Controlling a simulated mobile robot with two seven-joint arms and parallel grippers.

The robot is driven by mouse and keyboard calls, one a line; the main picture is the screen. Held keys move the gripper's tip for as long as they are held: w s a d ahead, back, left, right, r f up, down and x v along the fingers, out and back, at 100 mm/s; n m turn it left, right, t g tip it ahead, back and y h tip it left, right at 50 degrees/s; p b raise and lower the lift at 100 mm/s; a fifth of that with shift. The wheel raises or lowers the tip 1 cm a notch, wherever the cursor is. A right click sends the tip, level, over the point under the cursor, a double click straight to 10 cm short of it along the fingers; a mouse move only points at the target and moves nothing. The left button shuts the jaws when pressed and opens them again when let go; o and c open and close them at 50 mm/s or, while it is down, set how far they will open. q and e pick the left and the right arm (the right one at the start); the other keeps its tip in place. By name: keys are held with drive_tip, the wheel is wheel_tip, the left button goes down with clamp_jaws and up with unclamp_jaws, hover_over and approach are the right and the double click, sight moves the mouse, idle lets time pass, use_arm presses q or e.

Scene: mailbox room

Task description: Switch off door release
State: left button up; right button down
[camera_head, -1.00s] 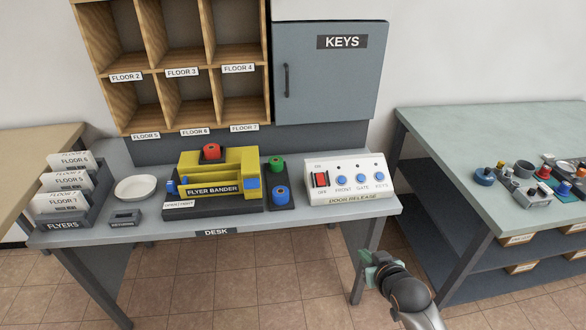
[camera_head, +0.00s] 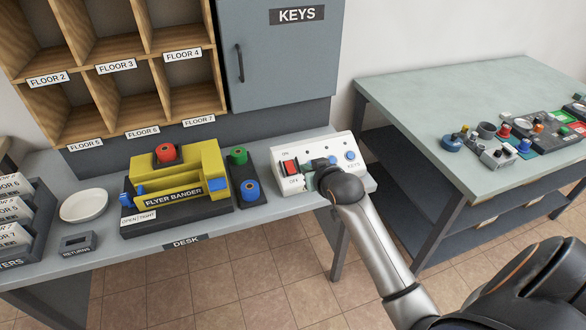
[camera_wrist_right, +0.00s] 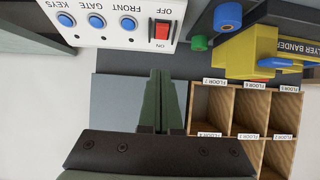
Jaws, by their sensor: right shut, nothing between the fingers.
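The door release panel (camera_head: 335,147) is a white sloped box at the right end of the desk. Its red rocker switch (camera_head: 290,168) sits at the left, between ON and OFF labels. In the right wrist view the red switch (camera_wrist_right: 162,32) appears upside down, beside a row of blue buttons (camera_wrist_right: 96,22). My right gripper (camera_head: 311,181) is in front of the panel, just right of the red switch, and hides part of the button row. In the wrist view its green fingers (camera_wrist_right: 159,75) are shut and empty, with the tips short of the switch in the picture. My left gripper is out of view.
The yellow flyer bander (camera_head: 180,175) and a dark base with green and blue knobs (camera_head: 250,190) stand left of the panel. The grey keys cabinet (camera_head: 280,60) hangs behind. A green-topped table (camera_head: 430,95) stands at the right.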

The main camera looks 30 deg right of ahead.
drive_tip(key=b, duration=0.1)
hover_over(292, 172)
drive_tip(key=s, duration=0.3)
drive_tip(key=f, duration=0.5)
drive_tip(key=shift+w+a, duration=0.2)
drive_tip(key=shift+w, duration=0.05)
drive_tip(key=shift+w+f, duration=0.25)
drive_tip(key=shift+f, duration=1)
drive_tip(key=shift+w+d+f+b, duration=0.1)
drive_tip(key=shift+f+b, duration=0.1)
drive_tip(key=shift+f, duration=0.15)
drive_tip(key=shift+w+f+b, duration=0.1)
drive_tip(key=shift+f+b, duration=0.05)
drive_tip(key=shift+f, duration=0.2)
wheel_tip(292, 172, down, 2)
drive_tip(key=t+b, duration=0.1)
drive_tip(key=b, duration=0.2)
drive_tip(key=shift+r+p, duration=0.5)
drive_tip(key=shift+p, duration=0.05)
drive_tip(key=shift+r, duration=0.15)
